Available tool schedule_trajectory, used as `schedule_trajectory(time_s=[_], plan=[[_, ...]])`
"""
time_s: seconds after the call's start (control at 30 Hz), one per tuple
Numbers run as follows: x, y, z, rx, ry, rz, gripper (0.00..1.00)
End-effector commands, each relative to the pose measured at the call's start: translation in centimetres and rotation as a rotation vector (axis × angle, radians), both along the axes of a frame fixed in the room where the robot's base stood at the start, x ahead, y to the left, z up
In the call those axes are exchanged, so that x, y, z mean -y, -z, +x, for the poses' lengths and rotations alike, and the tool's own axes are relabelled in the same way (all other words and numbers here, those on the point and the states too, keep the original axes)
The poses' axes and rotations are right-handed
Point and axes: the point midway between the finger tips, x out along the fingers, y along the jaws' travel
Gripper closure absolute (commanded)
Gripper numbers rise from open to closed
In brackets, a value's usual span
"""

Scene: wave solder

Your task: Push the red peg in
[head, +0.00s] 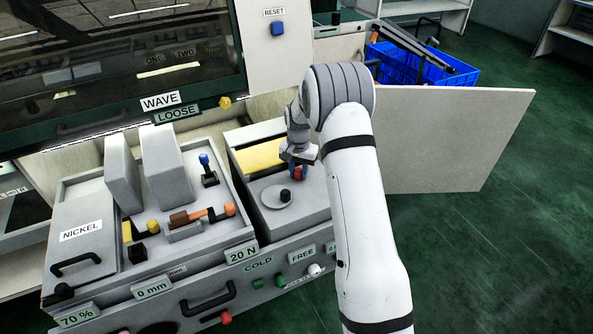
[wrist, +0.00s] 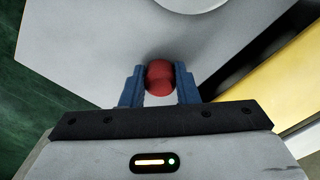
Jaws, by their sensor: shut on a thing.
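The red peg (head: 299,173) stands on the grey top of the right-hand box, near its back right corner. In the wrist view the round red peg (wrist: 159,78) sits between the two blue fingers. My gripper (head: 298,164) is at the peg, with its fingers closed on the peg's sides. The fingers also show in the wrist view (wrist: 159,88). How deep the peg sits in the box top is hidden.
A round grey dial with a black knob (head: 285,195) lies in front of the peg. A yellow panel (head: 261,156) is behind it. A lever with an orange knob (head: 230,209) is to the left. A large pale board (head: 450,140) stands at right.

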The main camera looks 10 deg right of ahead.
Motion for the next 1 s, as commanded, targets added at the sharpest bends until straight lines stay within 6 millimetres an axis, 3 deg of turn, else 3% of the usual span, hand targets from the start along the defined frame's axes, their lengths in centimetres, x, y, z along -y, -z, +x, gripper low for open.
schedule_trajectory(time_s=[0.23, 0.27, 0.5, 0.77, 1.0], plan=[[-0.1, 0.1, -0.2, -0.008, 0.003, 0.002, 1.00], [-0.1, 0.1, -0.2, -0.008, 0.003, 0.002, 0.70], [0.1, 0.1, -0.1, -0.005, 0.006, 0.002, 0.50], [0.2, -0.1, -0.1, -0.003, 0.007, 0.002, 0.50], [0.2, -3.4, 0.0, 0.001, 0.007, 0.002, 0.50]])
